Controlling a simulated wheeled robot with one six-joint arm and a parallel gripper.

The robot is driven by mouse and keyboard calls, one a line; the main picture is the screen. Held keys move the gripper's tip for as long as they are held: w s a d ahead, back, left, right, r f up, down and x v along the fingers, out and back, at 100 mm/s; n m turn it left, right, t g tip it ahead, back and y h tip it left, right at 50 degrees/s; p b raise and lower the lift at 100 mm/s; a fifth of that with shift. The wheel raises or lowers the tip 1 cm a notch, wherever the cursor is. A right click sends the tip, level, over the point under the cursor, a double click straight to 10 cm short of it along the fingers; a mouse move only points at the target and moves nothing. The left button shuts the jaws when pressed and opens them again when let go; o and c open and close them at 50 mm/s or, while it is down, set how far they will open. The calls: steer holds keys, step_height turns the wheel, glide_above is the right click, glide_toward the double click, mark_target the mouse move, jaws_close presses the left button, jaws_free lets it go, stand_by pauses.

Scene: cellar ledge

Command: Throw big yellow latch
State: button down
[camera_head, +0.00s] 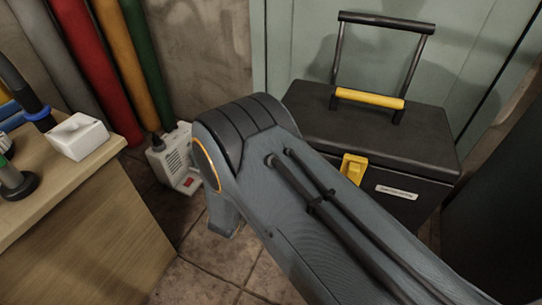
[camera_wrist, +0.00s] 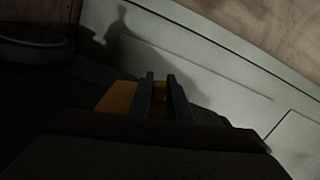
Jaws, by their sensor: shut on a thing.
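The black case (camera_head: 375,125) stands against a pale green panel, with a yellow latch (camera_head: 353,168) on its front face. My own arm crosses in front of the case and hides its lower left part. In the wrist view, my gripper (camera_wrist: 162,90) shows as two dark fingers close together. They are shut on a yellow-orange piece, which I take for the yellow latch (camera_wrist: 117,98); part of it sticks out to the left of the fingers. The picture is dark, and the fingers hide much of the piece. My gripper is hidden in the head view.
The case has an upright black handle (camera_head: 385,20) and a yellow bar (camera_head: 369,98) on top. A wooden bench (camera_head: 85,215) with a white block (camera_head: 78,136) stands at left. A pale plug-like box (camera_head: 177,158) is on the tiled floor behind it, near coloured pipes (camera_head: 120,60).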

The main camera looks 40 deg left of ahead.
steer(key=shift+s, duration=0.1)
steer(key=c, duration=1.6)
jaws_free()
steer(key=shift+c, duration=0.2)
steer(key=p+v, duration=0.2)
steer(key=v, duration=0.5)
steer(key=shift+s+d+p, duration=0.15)
steer(key=shift+s+p, duration=0.2)
steer(key=shift+p, duration=0.05)
steer(key=shift+s, duration=0.15)
